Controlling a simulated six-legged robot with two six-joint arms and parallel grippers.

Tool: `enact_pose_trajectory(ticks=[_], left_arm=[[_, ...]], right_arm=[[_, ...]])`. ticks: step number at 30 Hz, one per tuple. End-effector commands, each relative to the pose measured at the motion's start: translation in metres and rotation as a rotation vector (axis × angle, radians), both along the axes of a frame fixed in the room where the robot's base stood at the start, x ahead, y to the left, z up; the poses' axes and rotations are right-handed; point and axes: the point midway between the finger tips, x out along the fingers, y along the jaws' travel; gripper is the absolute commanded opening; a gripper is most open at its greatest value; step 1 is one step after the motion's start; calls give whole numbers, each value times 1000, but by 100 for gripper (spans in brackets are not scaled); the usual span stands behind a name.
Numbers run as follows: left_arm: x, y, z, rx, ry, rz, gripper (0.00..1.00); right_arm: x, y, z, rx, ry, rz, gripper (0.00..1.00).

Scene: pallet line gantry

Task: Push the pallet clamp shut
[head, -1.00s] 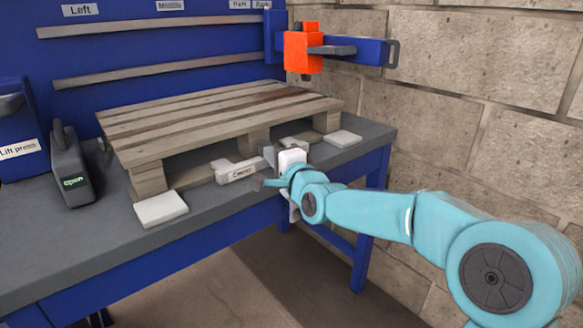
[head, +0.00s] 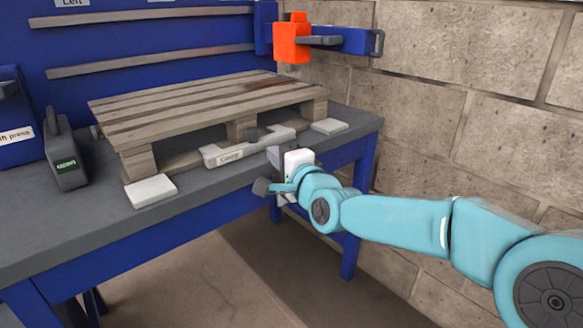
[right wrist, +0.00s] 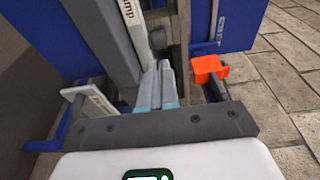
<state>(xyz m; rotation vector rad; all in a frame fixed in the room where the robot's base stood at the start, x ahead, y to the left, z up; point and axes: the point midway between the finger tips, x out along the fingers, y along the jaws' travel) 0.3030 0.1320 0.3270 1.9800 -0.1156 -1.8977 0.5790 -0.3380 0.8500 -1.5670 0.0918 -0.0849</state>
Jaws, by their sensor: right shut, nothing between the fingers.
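The pallet clamp (head: 247,147) is a pale grey bar with a "Clamp" label, low at the front of the wooden pallet (head: 200,105). A dark knob shows behind it. My right gripper (head: 270,186) is in front of the bench edge, below and right of the bar, with a visible gap in the head view. My left gripper is out of view.
A grey device (head: 66,160) with a green "open" display stands at left by the blue lift press (head: 15,135). White pads (head: 150,190) lie at the pallet's front corners. An orange block (head: 292,42) on a blue arm hangs above the right side. A stone wall (head: 480,120) stands right.

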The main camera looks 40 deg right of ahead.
Motion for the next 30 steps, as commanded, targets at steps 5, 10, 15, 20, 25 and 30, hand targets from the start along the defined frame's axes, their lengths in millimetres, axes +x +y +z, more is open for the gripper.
enact_pose_trajectory(ticks=[5,10,15,20,25,30], left_arm=[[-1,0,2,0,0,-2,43],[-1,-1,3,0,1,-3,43],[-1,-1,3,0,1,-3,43],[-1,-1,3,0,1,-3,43],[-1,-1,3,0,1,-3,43],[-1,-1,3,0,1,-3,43]], right_arm=[[-31,3,1,1,-1,-1,0],[-48,5,1,1,-1,-1,0],[-53,6,0,1,0,-1,0],[-53,6,0,1,1,-1,0],[-54,6,0,1,1,-1,0],[-52,6,-5,2,10,0,0]])
